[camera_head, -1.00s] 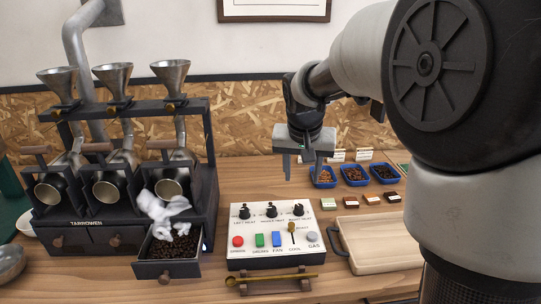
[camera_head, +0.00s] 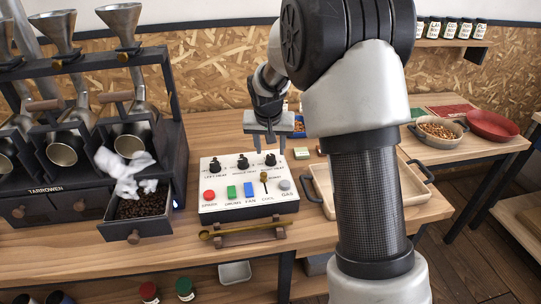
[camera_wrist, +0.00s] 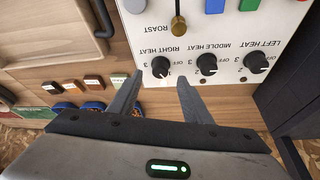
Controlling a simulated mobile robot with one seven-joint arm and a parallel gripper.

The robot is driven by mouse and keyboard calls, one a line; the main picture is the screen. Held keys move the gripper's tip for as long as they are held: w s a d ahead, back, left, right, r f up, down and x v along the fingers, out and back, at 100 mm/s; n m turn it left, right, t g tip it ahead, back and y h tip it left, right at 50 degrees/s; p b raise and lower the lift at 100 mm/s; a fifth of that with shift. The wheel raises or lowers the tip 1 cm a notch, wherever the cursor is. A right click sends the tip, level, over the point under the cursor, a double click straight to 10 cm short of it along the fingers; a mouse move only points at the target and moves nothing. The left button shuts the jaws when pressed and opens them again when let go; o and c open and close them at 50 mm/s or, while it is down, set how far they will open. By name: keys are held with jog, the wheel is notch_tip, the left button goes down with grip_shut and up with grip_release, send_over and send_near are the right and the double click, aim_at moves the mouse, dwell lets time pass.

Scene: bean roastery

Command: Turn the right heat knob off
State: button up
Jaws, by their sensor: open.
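The white control panel (camera_head: 240,207) stands on the wooden bench with three black knobs along its back. The right heat knob (camera_head: 270,159) is the rightmost in the head view. In the wrist view the panel appears upside down, and the right heat knob (camera_wrist: 161,67) lies between and just beyond the fingertips; its exact setting is hard to read. My gripper (camera_head: 268,148) is open and empty, pointing down just behind that knob. In the wrist view my gripper (camera_wrist: 158,85) has its fingers spread either side of the knob's line, with no clear contact.
The middle heat knob (camera_wrist: 207,64) is close beside one finger. The brass roast lever (camera_wrist: 178,25) rises in front of the right heat knob. A wooden tray (camera_head: 322,192) stands right of the panel, and the roaster drawer (camera_head: 134,229) is open at its left.

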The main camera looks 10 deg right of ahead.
aim_at(271, 156)
jog(key=shift+x, duration=1.95)
jog(key=c, duration=1.1)
jog(key=shift+o, duration=0.2)
jog(key=n+p, duration=0.1)
jog(key=n+y+p, duration=0.1)
jog(key=n, duration=0.1)
jog(key=n+y, duration=0.1)
jog(key=n, duration=0.1)
jog(key=shift+d+r+p, duration=0.15)
jog(key=shift+d+p, duration=0.15)
jog(key=shift+p, duration=0.1)
jog(key=n+y+p, duration=0.1)
jog(key=n, duration=0.2)
jog(key=shift+w, duration=0.1)
jog(key=shift+n+g+y+p, duration=0.5)
jog(key=shift+n+y+p, duration=0.3)
jog(key=shift+n, duration=1.2)
